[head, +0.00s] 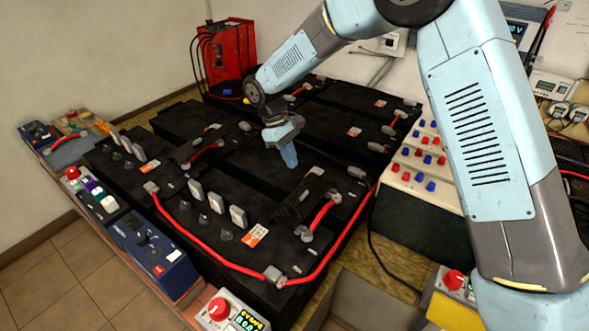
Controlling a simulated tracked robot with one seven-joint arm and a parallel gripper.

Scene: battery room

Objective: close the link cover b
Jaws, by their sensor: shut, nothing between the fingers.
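My gripper (289,157) is shut and empty, with its pale blue fingers pointing down over the black battery tops near the middle of the head view. A dark, rough-textured piece (296,205) that looks like a link cover lies below and slightly right of it, beside a short red cable link (321,214). A similar dark piece (186,152) lies to the left by another red link (206,149). No letter is readable, so I cannot tell which one is link cover b. Whether my fingertips touch the battery top is unclear.
Upright grey flaps (216,202) stand in a row on the front battery (262,192). A long red cable (195,240) loops around its front edge. A red charger (227,52) stands behind. A box with red and blue knobs (407,178) is at right. Control boxes line the left edge.

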